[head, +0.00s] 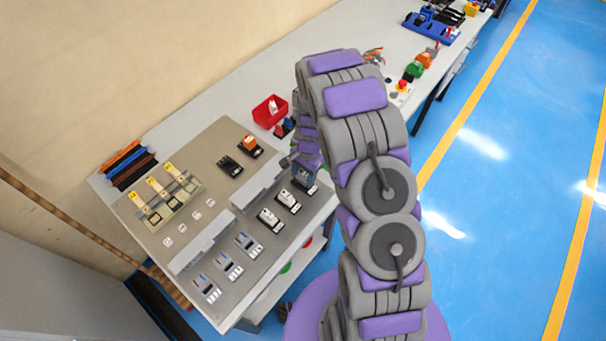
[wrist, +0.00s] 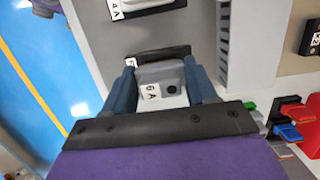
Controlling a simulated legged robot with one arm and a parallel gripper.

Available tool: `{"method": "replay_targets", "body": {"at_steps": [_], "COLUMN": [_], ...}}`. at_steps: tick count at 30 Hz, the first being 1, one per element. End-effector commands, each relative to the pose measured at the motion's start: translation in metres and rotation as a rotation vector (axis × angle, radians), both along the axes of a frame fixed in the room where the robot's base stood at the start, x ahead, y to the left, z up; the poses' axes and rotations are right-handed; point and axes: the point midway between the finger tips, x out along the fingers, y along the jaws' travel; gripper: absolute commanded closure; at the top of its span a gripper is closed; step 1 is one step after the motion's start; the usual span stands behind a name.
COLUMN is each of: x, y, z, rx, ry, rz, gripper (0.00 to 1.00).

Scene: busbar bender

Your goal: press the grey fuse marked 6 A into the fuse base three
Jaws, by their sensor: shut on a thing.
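My gripper (wrist: 165,82) is shut on the grey fuse (wrist: 172,74), with a blue finger on each side. The fuse's white label, marked 6 A, faces the wrist camera. A black fuse base (wrist: 163,53), the third in its row, shows just beyond the fuse in the wrist view. The fuse is at this base; I cannot tell how deep it sits. In the head view my gripper (head: 303,172) is over the right end of the row, and its fingers and arm hide the fuse and most of this base.
A grey slotted duct (head: 258,184) runs along the row. A red bin (head: 270,111) and small coloured parts (wrist: 292,112) lie nearby.

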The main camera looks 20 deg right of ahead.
Motion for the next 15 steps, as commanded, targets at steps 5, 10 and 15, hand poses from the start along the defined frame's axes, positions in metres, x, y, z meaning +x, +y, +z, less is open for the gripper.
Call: {"method": "replay_targets", "body": {"at_steps": [5,10,15], "x": [0.000,0.000,0.000], "y": [0.000,0.000,0.000], "z": [-0.004,-0.007,-0.011], "rx": [0.001,0.000,0.000], "ry": [0.001,0.000,0.000], "rz": [0.000,0.000,0.000], "gripper": [0.74,0.74,0.74]}}
